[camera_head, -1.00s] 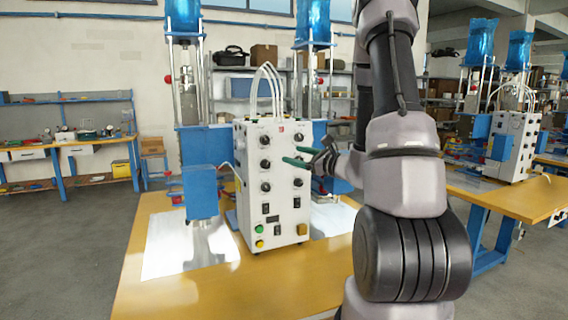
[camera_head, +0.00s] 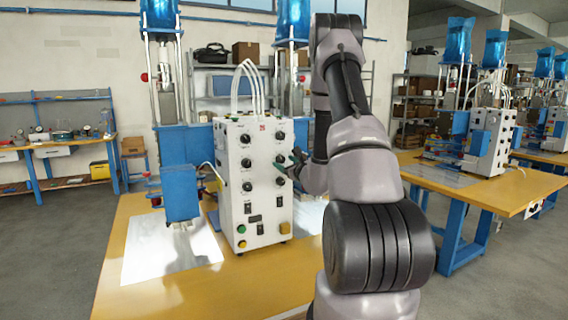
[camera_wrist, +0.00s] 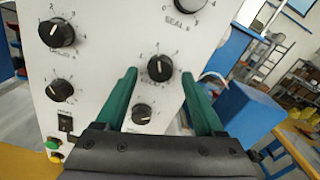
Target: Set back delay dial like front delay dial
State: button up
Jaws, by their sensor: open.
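The white control box (camera_head: 255,210) stands on the table with two columns of black dials. In the wrist view, a dial with a delay label (camera_wrist: 57,33) is in the left column, its white line tilted up and to the right. Another dial (camera_wrist: 160,67) is in the same row in the right column, its white line close to upright; its label is hidden. My gripper (camera_wrist: 159,74) is open, its green fingers on either side of this right dial. I cannot tell whether they touch it. In the head view my gripper (camera_head: 292,168) is at the box's right column.
A seal dial (camera_wrist: 190,5) is above and a smaller-looking dial (camera_wrist: 142,111) is below, close to the fingers. A blue block (camera_wrist: 248,112) is right of the box in the wrist view. Blue press machines flank the box on the yellow table (camera_head: 200,285).

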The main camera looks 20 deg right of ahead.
jog(key=shift+w, duration=0.5)
jog(key=shift+c, duration=0.2)
grip_shut()
jog(key=shift+m, duration=0.4)
jog(key=m, duration=0.4)
jog(key=shift+m, duration=0.3)
jog(key=m, duration=0.5)
